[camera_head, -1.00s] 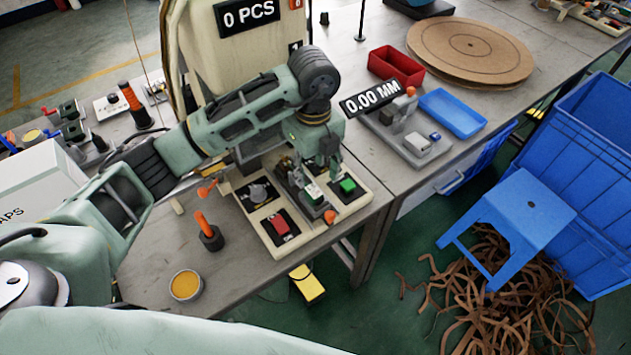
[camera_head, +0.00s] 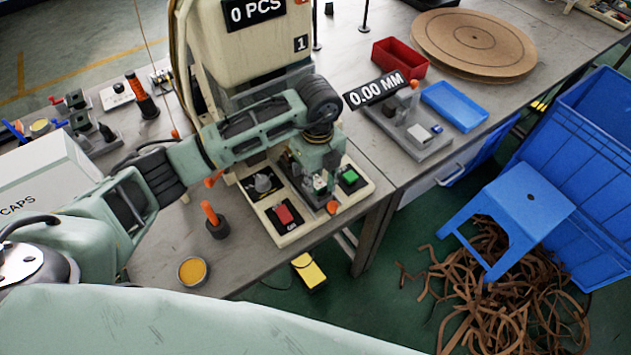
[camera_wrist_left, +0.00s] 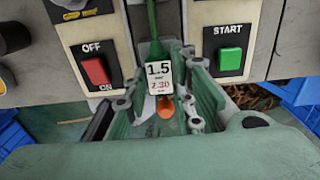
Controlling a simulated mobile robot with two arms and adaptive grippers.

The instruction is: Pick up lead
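In the left wrist view a dark green lead-like strand (camera_wrist_left: 153,22) runs down to a white tag (camera_wrist_left: 158,78) reading 1.5 and 2.30. My left gripper (camera_wrist_left: 166,82) is over the front of the machine panel, its fingers spread on either side of the tag. An orange rounded part (camera_wrist_left: 167,107) shows below the tag between the fingers. In the head view my left gripper (camera_head: 318,178) points down onto the panel (camera_head: 300,229) and hides most of the strand. I cannot tell whether the fingers touch it. My right gripper is not in view.
The panel has a red OFF/ON switch (camera_head: 284,215) and a green START button (camera_head: 350,176) close beside the gripper. An orange-handled tool (camera_head: 211,217) and a yellow tin (camera_head: 192,271) stand left of it. A blue tray (camera_head: 454,106) and red bin (camera_head: 399,58) lie behind right.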

